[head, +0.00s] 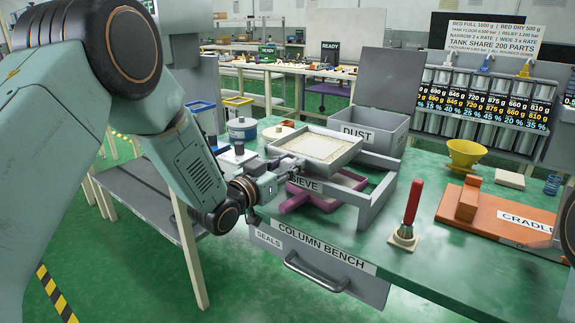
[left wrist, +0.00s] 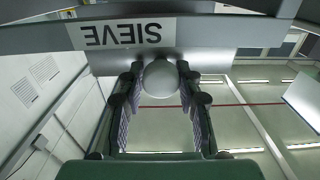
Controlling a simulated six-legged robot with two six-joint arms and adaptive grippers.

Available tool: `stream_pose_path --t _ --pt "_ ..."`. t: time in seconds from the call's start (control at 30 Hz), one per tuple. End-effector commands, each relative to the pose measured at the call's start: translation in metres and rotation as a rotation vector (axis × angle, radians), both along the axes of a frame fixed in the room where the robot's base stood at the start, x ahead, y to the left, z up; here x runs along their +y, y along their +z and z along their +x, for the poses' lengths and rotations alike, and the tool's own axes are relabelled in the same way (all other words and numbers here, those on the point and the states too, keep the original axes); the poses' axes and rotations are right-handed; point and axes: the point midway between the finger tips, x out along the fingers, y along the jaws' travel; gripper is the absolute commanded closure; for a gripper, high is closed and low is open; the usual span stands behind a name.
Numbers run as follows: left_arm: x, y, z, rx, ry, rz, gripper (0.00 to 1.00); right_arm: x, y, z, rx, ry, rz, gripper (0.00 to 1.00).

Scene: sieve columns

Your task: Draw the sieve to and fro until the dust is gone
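The sieve (head: 345,157) is a grey square tray with a pale, grainy layer inside, over a grey frame (head: 378,200) on the green bench. My left gripper (head: 287,167) reaches it from the left, at its near side. In the left wrist view, its fingers (left wrist: 160,85) stand on both sides of a round pale knob (left wrist: 160,78) below the SIEVE label and appear closed on it. The DUST bin (head: 372,132) stands behind the sieve with its lid raised. I cannot tell how much dust is in the sieve.
A magenta cross-shaped piece (head: 325,198) lies beneath the sieve. A red-handled brush (head: 411,212) stands to the right, near an orange CRADLE board (head: 500,218). A yellow funnel (head: 465,154) stands farther back. A drawer handle (head: 315,274) sticks out from the bench front.

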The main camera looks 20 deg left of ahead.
Motion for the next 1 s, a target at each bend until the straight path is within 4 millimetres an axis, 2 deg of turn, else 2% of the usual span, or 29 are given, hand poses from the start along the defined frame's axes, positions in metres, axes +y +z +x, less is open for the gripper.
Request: stream_pose_path --t 0.03,0.37,0.77,1.0 --pt "0.000 0.000 0.000 0.000 -0.001 0.000 0.73 0.000 0.000 0.000 0.000 0.000 0.000 0.60" --pt "0.000 0.000 0.000 0.001 -0.001 0.000 1.00 0.000 0.000 0.000 0.000 0.000 0.000 0.60" --pt "-0.001 -0.001 -0.001 0.002 -0.001 0.001 1.00 0.000 0.000 0.000 0.000 0.000 0.000 0.60" --pt "-0.014 -0.001 -0.005 0.004 -0.003 0.001 1.00 0.000 0.005 0.000 0.000 0.000 0.000 0.60"
